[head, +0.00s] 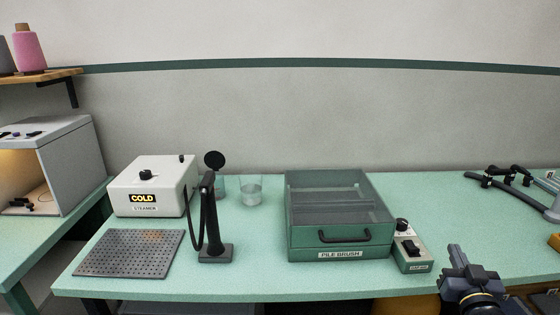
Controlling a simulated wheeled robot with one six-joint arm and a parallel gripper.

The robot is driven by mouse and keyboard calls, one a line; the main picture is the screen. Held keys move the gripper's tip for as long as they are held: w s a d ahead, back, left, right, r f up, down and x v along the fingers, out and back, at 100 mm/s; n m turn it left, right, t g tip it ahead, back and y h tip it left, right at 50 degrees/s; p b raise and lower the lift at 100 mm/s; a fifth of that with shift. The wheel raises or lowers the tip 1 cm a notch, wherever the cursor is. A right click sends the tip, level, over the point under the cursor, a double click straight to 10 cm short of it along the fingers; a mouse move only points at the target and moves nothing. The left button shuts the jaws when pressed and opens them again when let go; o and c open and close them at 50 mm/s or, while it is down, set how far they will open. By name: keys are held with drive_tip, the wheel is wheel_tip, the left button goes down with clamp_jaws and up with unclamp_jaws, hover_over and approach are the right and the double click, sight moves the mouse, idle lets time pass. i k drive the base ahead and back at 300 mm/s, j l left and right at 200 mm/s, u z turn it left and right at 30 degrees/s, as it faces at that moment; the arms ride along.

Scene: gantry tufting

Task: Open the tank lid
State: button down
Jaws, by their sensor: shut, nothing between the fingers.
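The white steamer (159,192) stands at the left of the green bench, with a lit "COLD" sign on its front. A black knob (146,174) sits on its top, and a small black peg (181,157) stands near its back right corner. I cannot tell for sure which part is the tank lid; no opening shows in the steamer's top. My gripper (456,254) is at the lower right, shut and empty, far from the steamer and at the bench's front side. Its fingertips are small and hard to make out.
A black steam wand (209,215) stands upright right of the steamer, its hose beside it. A perforated plate (130,254) lies in front. A clear cup (251,191), the green pile-brush box (340,240) and a switch box (411,250) stand further right. Bench behind the switch box is clear.

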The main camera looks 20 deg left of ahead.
sight(215, 160)
drive_tip(key=j+u, duration=0.8)
drive_tip(key=u, duration=0.2)
drive_tip(key=j+u, duration=0.2)
drive_tip(key=u, duration=0.25)
drive_tip(key=i+j+u, duration=0.1)
drive_tip(key=u, duration=0.3)
drive_tip(key=i+j+u, duration=0.1)
drive_tip(key=j+u, duration=0.15)
drive_tip(key=u, duration=0.2)
drive_tip(key=i+j, duration=0.1)
drive_tip(key=i+j+z, duration=0.1)
drive_tip(key=z, duration=0.4)
drive_tip(key=i+j+z, duration=0.15)
drive_tip(key=z, duration=0.3)
drive_tip(key=i+j+z, duration=0.1)
drive_tip(key=j+z, duration=0.2)
drive_tip(key=z, duration=0.2)
drive_tip(key=i+j+z, duration=0.25)
drive_tip(key=j+z, duration=0.25)
drive_tip(key=i+l, duration=0.1)
drive_tip(key=i, duration=0.4)
